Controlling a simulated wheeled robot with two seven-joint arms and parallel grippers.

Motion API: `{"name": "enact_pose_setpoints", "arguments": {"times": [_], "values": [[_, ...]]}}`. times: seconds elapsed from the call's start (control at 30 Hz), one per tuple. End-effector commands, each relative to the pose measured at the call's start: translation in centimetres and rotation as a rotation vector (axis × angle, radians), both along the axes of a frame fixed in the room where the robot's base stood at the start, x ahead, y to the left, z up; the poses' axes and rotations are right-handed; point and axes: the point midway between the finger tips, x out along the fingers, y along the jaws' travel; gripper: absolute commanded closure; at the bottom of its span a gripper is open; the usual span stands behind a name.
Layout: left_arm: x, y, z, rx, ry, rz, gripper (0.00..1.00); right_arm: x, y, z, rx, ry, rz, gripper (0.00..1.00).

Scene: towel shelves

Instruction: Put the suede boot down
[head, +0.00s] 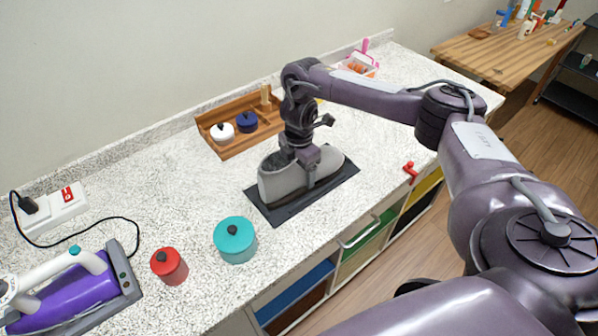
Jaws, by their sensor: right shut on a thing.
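The grey suede boot (274,182) lies lengthwise on or just above a dark mat (268,207) on the speckled counter; I cannot tell if it touches. My right gripper (309,179) comes down from above and is shut on the boot near its middle. The gripper and wrist hide part of the boot's upper side. My left gripper is not in view.
A teal tin (236,246) and a red tin (170,268) stand left of the mat. A wooden tray (228,152) with small pots lies behind it. A purple iron (75,295) is at the left. Drawers (365,240) line the counter's front. A red object (410,170) is at the edge.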

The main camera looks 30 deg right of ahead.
Motion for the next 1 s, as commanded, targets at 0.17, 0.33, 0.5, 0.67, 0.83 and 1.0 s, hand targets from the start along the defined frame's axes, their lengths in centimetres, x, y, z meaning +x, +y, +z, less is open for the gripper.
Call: {"name": "enact_pose_setpoints", "arguments": {"times": [0.17, 0.33, 0.5, 0.67, 0.83, 1.0], "values": [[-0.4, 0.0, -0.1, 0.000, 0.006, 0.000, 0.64, 0.1, 0.0, 0.0, -0.001, -0.004, 0.000, 0.60], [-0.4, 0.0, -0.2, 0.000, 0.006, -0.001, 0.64, 0.1, 0.0, -0.2, 0.000, -0.003, 0.000, 0.60], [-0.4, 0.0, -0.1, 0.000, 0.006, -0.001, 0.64, 0.1, 0.0, -0.2, -0.001, -0.002, 0.000, 0.04], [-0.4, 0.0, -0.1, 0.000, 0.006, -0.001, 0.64, 0.1, 0.0, -0.2, 0.000, -0.002, 0.000, 0.03], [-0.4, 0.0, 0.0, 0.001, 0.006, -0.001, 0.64, 0.1, 0.0, 0.1, 0.000, -0.002, 0.000, 0.03], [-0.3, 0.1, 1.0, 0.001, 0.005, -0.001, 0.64, 0.2, -0.1, 2.4, -0.002, -0.006, 0.002, 0.03]]}}
